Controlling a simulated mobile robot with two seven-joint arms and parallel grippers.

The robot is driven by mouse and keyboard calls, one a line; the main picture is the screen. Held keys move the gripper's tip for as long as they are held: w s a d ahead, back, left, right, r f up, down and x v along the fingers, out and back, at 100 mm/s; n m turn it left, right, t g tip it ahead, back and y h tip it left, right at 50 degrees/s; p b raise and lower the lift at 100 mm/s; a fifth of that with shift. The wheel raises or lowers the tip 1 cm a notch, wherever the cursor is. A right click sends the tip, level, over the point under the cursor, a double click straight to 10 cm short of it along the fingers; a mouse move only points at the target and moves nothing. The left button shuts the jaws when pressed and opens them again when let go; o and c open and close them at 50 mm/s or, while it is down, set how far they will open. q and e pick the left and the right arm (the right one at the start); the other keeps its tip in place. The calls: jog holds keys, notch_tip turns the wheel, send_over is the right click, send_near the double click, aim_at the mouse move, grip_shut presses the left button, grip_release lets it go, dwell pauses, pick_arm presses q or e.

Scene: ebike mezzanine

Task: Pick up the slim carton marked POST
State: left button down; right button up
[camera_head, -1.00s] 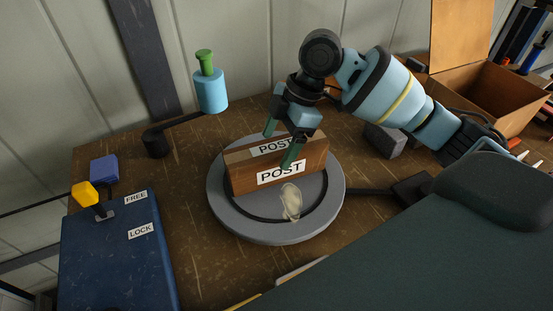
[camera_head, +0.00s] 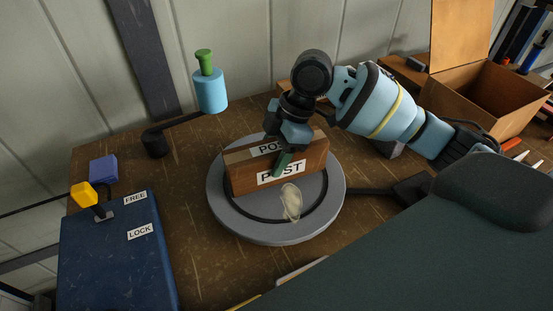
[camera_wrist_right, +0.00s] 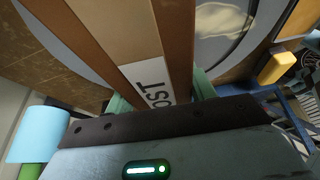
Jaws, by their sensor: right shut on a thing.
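The slim brown carton marked POST (camera_head: 245,178) stands on the round grey turntable (camera_head: 262,229) in the head view. White POST labels show on its top and front. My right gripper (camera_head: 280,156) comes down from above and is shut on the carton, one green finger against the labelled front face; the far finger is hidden. In the right wrist view the carton (camera_wrist_right: 121,31) runs up between the two green fingers, its top label partly covered by the gripper. The carton still appears to rest on the turntable. My left gripper is not in view.
A blue box (camera_head: 112,259) with FREE and LOCK labels and a yellow knob (camera_head: 84,194) stands left. A light-blue cylinder with a green top (camera_head: 210,91) is behind the turntable. An open cardboard box (camera_head: 486,98) is at back right. A pale smear (camera_head: 291,202) marks the turntable.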

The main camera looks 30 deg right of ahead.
aim_at(269, 149)
jog(key=shift+r, duration=0.15)
